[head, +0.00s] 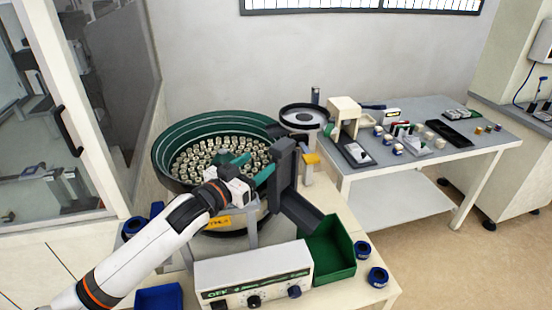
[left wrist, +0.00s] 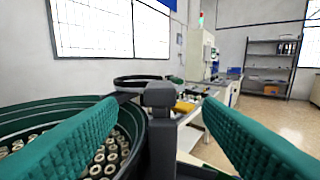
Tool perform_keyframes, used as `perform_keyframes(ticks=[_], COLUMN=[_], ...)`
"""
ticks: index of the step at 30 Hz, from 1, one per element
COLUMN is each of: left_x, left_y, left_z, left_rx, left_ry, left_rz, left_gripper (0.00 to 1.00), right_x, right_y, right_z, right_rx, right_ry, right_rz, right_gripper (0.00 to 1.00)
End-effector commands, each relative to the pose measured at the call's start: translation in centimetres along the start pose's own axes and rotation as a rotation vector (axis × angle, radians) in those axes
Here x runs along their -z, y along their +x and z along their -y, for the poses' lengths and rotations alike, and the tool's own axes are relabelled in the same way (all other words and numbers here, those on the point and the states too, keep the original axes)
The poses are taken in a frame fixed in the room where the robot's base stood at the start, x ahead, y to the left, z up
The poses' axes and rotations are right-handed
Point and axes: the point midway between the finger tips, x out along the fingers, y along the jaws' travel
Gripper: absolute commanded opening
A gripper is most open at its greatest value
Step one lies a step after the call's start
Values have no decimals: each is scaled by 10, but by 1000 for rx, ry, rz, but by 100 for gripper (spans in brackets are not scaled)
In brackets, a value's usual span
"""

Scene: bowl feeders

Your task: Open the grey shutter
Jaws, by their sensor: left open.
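The grey shutter (head: 284,170) is a dark upright piece with a block-shaped top. It stands at the right edge of the green bowl feeder (head: 163,150), above a dark chute (head: 300,212). In the left wrist view the shutter (left wrist: 160,130) stands upright between the two finger lines, ahead of the palm. My left gripper (head: 262,163) is open and empty, with teal fingers pointing at the shutter from over the bowl. I cannot tell whether a finger touches it. The shutter's lower part is partly hidden. My right gripper is not in view.
Many small metal-and-cream parts (head: 195,155) fill the bowl. A green bin (head: 330,255) stands under the chute's end. A white control box (head: 253,272) is in front. A second table (head: 440,165) with small items is to the right. A glass-fronted enclosure (head: 95,100) stands at left.

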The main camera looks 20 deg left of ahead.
Motion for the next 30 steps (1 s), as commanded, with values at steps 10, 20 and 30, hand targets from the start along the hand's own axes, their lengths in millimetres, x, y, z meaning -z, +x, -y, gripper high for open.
perform_keyframes(ticks=[10, 20, 30], left_x=[-4, -2, -1], left_y=[51, 107, 119], left_z=[0, 0, 0], left_rx=[-2, -1, 0], left_ry=[-2, -1, 0], left_rz=[1, -1, -1], left_gripper=[60, 60, 60], right_x=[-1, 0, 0], right_y=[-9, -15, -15], right_z=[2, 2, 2], right_rx=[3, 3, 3], right_ry=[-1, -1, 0], right_rz=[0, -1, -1], right_gripper=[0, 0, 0])
